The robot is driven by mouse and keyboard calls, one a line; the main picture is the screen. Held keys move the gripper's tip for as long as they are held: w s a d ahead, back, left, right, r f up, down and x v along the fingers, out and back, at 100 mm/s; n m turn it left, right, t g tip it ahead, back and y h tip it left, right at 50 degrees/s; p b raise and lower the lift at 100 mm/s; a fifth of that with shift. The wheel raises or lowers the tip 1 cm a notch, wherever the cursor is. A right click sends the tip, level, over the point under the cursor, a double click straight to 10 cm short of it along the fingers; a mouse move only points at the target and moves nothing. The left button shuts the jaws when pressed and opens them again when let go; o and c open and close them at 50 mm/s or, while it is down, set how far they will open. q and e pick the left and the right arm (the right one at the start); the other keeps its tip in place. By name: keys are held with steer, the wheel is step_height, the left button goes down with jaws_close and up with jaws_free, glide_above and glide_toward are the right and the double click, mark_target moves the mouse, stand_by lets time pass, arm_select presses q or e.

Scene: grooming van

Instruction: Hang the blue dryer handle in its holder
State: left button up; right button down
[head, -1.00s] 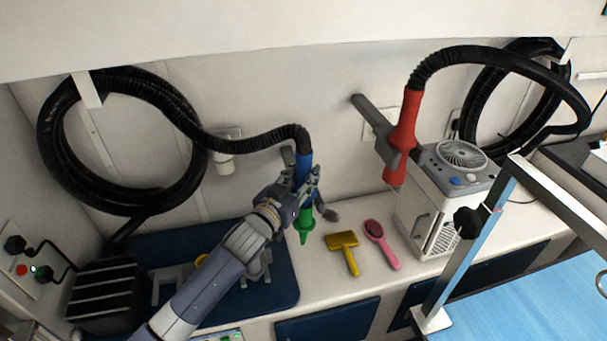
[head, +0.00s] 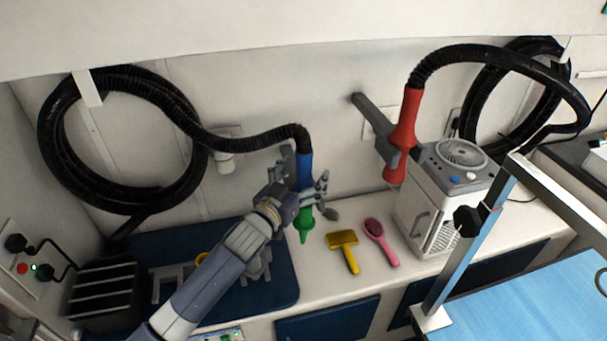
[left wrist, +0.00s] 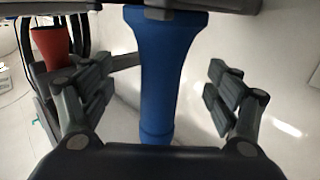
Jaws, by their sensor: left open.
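The blue dryer handle (head: 304,170) hangs upright against the wall, with a green nozzle (head: 304,222) at its lower end and a black hose (head: 255,141) from its top. A grey holder (head: 287,160) shows beside and behind the handle, partly hidden; the handle appears to sit in it. My left gripper (head: 306,192) is open around the handle's lower part. In the left wrist view the blue handle (left wrist: 160,80) stands between the spread fingers, with a clear gap on each side. A dark grey clamp-like part crosses its top there. My right gripper is not in view.
A yellow brush (head: 344,241) and a pink brush (head: 374,229) lie on the counter. A blue mat (head: 275,285) lies below my arm.

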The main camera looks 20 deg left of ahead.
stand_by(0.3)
arm_select(q)
steer(key=shift+s+a+r+p, duration=0.15)
steer(key=shift+s+p, duration=0.15)
steer(key=shift+s, duration=0.55)
steer(key=shift+s+a+f+p, duration=0.1)
steer(key=shift+s+p, duration=0.25)
steer(key=shift+s, duration=0.5)
steer(key=shift+s+a+r+p, duration=0.15)
steer(key=shift+s+p, duration=0.15)
steer(key=shift+s, duration=0.55)
steer(key=shift+s+a+f+p, duration=0.15)
steer(key=shift+s+p, duration=0.1)
steer(key=shift+s, duration=0.55)
steer(key=shift+s+a+r+p, duration=0.15)
steer(key=shift+s+p, duration=0.1)
steer(key=shift+s, duration=0.55)
steer(key=shift+s+a+f+p, duration=0.15)
steer(key=shift+s+p, duration=0.1)
steer(key=shift+s, duration=0.55)
